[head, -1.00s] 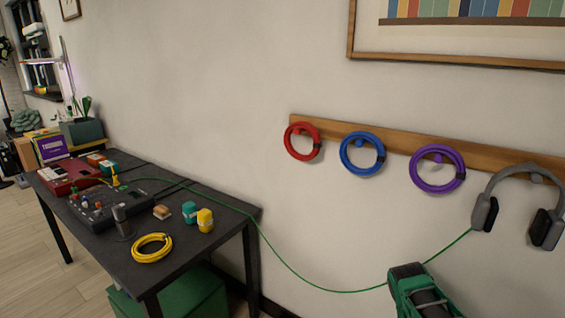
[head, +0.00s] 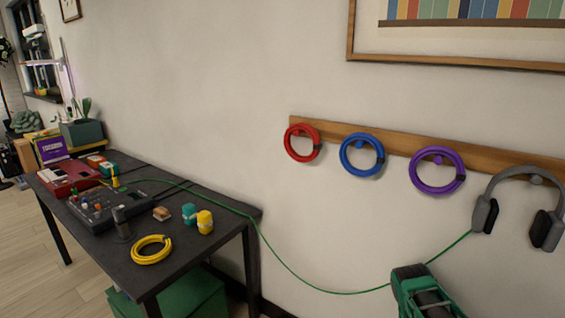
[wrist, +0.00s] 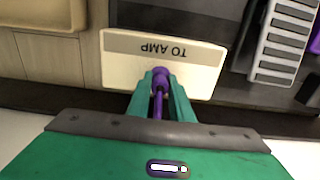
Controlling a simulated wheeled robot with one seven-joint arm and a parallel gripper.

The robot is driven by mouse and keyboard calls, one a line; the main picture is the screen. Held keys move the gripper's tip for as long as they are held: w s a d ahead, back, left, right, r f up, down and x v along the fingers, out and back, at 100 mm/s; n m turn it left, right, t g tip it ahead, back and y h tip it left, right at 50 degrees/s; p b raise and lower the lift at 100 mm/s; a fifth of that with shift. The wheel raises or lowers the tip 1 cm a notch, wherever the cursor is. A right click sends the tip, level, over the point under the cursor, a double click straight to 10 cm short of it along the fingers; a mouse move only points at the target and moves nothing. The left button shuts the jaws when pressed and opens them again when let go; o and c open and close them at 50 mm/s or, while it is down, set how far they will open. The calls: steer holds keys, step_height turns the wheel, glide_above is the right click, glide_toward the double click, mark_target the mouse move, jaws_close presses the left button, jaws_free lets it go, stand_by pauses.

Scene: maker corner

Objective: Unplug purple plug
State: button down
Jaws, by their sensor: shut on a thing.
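In the wrist view, my gripper (wrist: 160,85) is shut on the purple plug (wrist: 158,77), with one green finger on each side of it. A purple cable (wrist: 158,106) runs back from the plug between the fingers. The plug's front end lies at a cream plate (wrist: 118,72) with a "TO AMP" label (wrist: 160,48). I cannot tell whether its tip sits in a socket. In the head view, my green arm end shows at the bottom right, its fingertips are hidden, and the purple plug is not visible.
A purple cable coil (head: 437,170) hangs on the wall rail beside blue (head: 344,157) and red (head: 290,146) coils and headphones (head: 483,214). A green cable (head: 300,279) sags from the black table (head: 185,252) past my arm. A grey slotted thing (wrist: 283,45) lies right of the plate.

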steer(key=shift+r, duration=0.15)
steer(key=shift+r, duration=2.85)
steer(key=w+a+r+n, duration=0.1)
steer(key=w+a+r, duration=0.15)
steer(key=r, duration=0.55)
steer(key=w+a+r+n, duration=0.1)
steer(key=w+r, duration=0.3)
steer(key=r, duration=0.5)
steer(key=w+a+r+n, duration=0.1)
steer(key=w+a+r, duration=0.15)
steer(key=r, duration=0.55)
steer(key=s+a+r+n, duration=0.2)
steer(key=a+r, duration=0.2)
steer(key=r, duration=0.8)
steer(key=s+a+r+n, duration=0.1)
steer(key=a+r, duration=0.3)
steer(key=r, duration=0.9)
steer(key=shift+s+r+n, duration=0.15)
steer(key=shift+s+n, duration=0.2)
steer(key=shift+n, duration=0.05)
